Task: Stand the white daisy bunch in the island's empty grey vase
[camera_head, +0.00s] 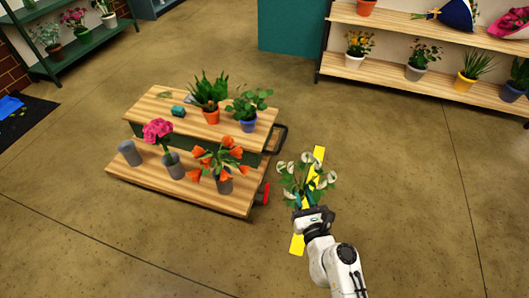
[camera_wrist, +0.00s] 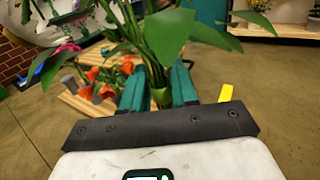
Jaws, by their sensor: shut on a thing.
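The white daisy bunch (camera_head: 299,178), with white heads and green leaves, is upright in my gripper (camera_head: 308,204), above the floor to the right of the island (camera_head: 125,179). In the wrist view, the teal fingers of my gripper (camera_wrist: 160,90) are shut on the green stems (camera_wrist: 160,70); large leaves fill the top. The empty grey vase (camera_head: 129,152) stands upright at the left end of the island's lower tier, well apart from my gripper. A small grey vase shape (camera_wrist: 69,83) shows at left in the wrist view.
Grey vases with pink flowers (camera_head: 158,130) and orange flowers (camera_head: 222,158) stand on the lower tier, right of the empty vase. Potted plants (camera_head: 210,92) stand on the upper tier. A black handle (camera_head: 281,137) juts from the island's right end. A yellow floor strip (camera_head: 298,244) lies beneath my gripper.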

